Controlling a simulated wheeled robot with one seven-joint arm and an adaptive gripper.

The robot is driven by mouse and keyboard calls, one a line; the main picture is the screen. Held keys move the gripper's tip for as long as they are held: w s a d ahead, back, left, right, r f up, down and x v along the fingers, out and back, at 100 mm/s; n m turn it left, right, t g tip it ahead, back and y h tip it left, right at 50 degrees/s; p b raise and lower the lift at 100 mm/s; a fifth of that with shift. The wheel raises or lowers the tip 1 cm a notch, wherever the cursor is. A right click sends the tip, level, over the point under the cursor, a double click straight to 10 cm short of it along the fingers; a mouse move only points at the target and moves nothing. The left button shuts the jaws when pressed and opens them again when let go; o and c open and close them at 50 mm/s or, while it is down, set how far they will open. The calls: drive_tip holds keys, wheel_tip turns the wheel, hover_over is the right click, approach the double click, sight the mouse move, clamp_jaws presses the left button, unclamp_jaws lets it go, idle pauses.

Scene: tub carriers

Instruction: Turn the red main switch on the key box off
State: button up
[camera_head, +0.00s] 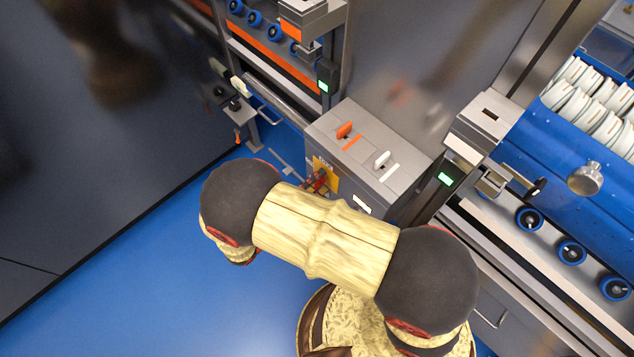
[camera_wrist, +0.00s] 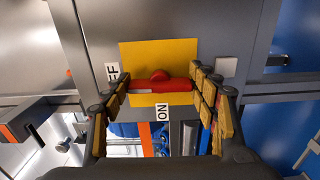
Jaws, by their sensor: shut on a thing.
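The key box (camera_head: 352,120) is a grey cabinet with a yellow plate (camera_head: 331,171) on its front. The red main switch (camera_wrist: 158,83) sits on the yellow plate (camera_wrist: 160,52) in the wrist view. Its handle lies across the picture, with a pale mark at the left end beside the OFF label (camera_wrist: 112,72). The ON label (camera_wrist: 161,112) is below the handle. My gripper (camera_wrist: 160,88) is shut on the switch handle, one finger at each end. In the head view my arm hides most of the gripper and part of the switch.
An orange key (camera_head: 345,130) and a white key (camera_head: 382,160) stand on the box's sloping top. Roller racks stand on both sides, the right one with a blue tub of white dishes (camera_head: 600,105). Blue floor (camera_head: 130,270) lies open at the left.

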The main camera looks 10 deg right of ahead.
drive_tip(key=o, duration=1.1)
drive_tip(key=shift+o, duration=0.3)
drive_tip(key=v, duration=1.2)
